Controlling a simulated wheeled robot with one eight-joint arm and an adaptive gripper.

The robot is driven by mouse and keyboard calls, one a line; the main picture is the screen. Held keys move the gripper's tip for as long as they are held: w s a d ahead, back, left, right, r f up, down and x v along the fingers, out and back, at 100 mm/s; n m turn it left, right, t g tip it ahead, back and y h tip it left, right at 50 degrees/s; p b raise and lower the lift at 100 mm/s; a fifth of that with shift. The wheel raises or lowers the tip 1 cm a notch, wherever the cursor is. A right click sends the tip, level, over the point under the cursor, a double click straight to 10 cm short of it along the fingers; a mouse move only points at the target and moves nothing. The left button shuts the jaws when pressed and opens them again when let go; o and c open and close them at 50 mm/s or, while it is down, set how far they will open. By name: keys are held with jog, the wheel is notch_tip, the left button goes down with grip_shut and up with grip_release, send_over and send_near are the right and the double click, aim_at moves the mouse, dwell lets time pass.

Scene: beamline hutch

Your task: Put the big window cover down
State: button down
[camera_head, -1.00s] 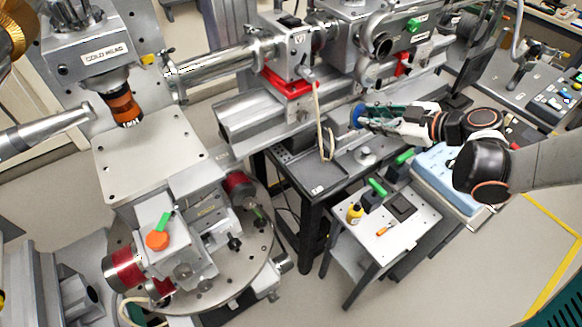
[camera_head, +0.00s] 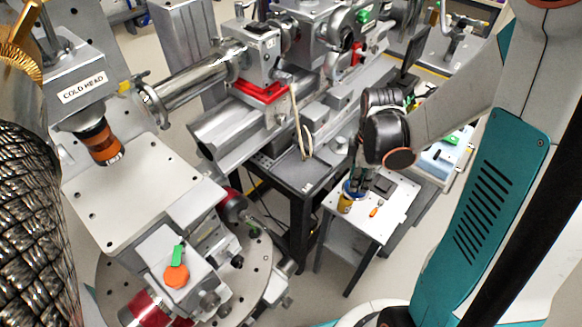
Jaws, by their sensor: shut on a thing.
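The big window cover looks like a small blue disc (camera_head: 352,188), partly hidden, at the tip of my gripper (camera_head: 356,180). My gripper points down over the left back part of the small white side table (camera_head: 392,216) and is shut on the cover. My arm's dark joints hide most of the gripper from above.
A dark square pad (camera_head: 383,186) and an orange-handled tool (camera_head: 374,211) lie on the white table. The table's front right is clear. A dark bench (camera_head: 305,172) stands behind left, under the beamline. A light blue box (camera_head: 432,164) is at the right.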

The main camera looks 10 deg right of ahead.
jog(key=w+a+b, duration=0.3)
jog(key=w+a, duration=0.8)
jog(key=w, duration=0.4)
notch_tip(320, 180, down, 7)
jog(key=b, duration=0.2)
jog(key=shift+s+d+r+b, duration=0.1)
jog(key=shift+r+b, duration=0.05)
jog(key=shift+b, duration=0.25)
jog(key=shift+f, duration=0.25)
jog(key=c, duration=1.3)
grip_release()
jog(key=shift+c, duration=0.2)
jog(key=shift+r, duration=0.1)
